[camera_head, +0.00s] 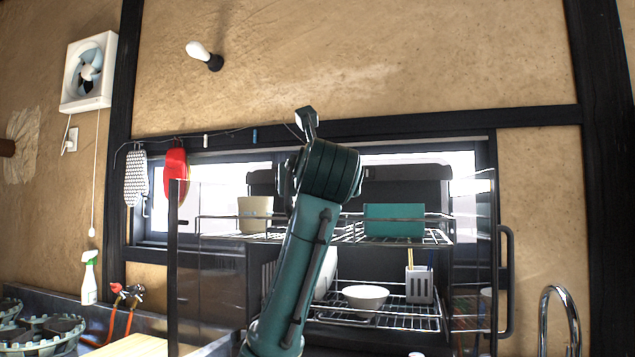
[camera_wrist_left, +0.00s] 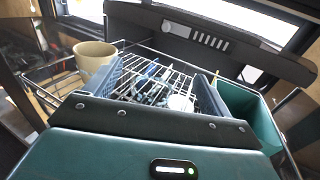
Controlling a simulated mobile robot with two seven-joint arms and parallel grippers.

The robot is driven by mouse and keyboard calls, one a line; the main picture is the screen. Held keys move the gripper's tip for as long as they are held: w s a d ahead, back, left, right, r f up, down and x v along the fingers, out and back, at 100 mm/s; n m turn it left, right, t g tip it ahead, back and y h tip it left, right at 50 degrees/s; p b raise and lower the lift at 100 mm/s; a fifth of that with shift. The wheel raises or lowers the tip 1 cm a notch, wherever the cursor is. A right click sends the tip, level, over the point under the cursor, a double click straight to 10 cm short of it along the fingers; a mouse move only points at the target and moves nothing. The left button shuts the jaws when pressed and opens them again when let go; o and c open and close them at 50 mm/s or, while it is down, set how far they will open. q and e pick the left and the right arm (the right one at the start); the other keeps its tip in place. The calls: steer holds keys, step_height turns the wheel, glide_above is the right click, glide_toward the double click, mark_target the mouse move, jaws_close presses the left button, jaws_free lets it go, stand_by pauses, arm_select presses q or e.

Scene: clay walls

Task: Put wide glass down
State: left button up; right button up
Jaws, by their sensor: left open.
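My left arm rises in front of the dish rack (camera_head: 440,318) in the head view, where its wrist hides most of the gripper. In the left wrist view my left gripper (camera_wrist_left: 158,88) is open, its two fingers apart over the rack's upper wire shelf (camera_wrist_left: 208,100). Between and beyond the fingers is a small, pale, shiny shape (camera_wrist_left: 180,103) low on the wires. It may be part of the wide glass, but I cannot tell. No glass shows clearly in either view. My right gripper is not in view.
A beige cup (camera_head: 255,213) stands left on the upper shelf, also in the left wrist view (camera_wrist_left: 93,60). A teal container (camera_head: 394,220) stands right, close to the gripper's right side (camera_wrist_left: 250,115). A white bowl (camera_head: 365,297) and a utensil holder (camera_head: 419,285) are below.

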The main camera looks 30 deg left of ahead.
arm_select(q)
steer(key=v, duration=0.9)
steer(key=shift+b, duration=0.35)
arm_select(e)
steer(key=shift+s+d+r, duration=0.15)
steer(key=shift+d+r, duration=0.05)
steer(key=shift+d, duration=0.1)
arm_select(q)
steer(key=shift+s+r, duration=0.1)
